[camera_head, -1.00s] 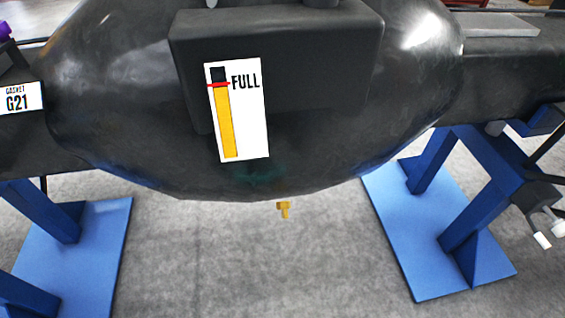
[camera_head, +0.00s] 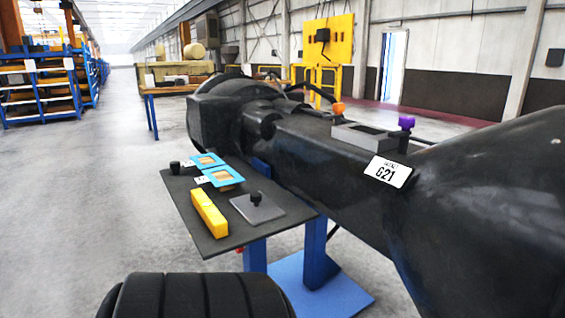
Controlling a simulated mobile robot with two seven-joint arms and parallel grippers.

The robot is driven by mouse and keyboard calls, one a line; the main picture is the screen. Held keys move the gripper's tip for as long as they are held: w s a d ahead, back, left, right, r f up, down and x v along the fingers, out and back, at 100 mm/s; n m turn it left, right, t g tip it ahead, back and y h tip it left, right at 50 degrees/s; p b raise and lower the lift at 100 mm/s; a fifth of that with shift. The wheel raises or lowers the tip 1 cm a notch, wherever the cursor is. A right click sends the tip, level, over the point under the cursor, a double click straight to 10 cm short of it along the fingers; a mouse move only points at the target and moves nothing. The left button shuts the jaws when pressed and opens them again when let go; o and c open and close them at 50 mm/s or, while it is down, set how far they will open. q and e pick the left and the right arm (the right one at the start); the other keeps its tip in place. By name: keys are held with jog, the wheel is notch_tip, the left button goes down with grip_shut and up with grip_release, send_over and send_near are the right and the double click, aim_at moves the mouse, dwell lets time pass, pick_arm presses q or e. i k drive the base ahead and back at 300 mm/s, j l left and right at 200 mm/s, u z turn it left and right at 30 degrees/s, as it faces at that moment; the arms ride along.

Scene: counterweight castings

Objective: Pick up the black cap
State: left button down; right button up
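Two small black pieces stand on a dark side shelf (camera_head: 190,222), and either could be the black cap. One is a small black cap-like piece (camera_head: 174,167) at the shelf's far left corner. The other is a black knob-like piece (camera_head: 256,198) on a grey plate near the shelf's right side. Both are small, so their exact shape is hard to tell. Neither of my grippers is in view.
The shelf also holds blue-framed gaskets (camera_head: 221,177) and a yellow block (camera_head: 210,214). Open floor lies left.

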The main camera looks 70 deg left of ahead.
aim_at(175, 166)
jog(key=u, duration=3.15)
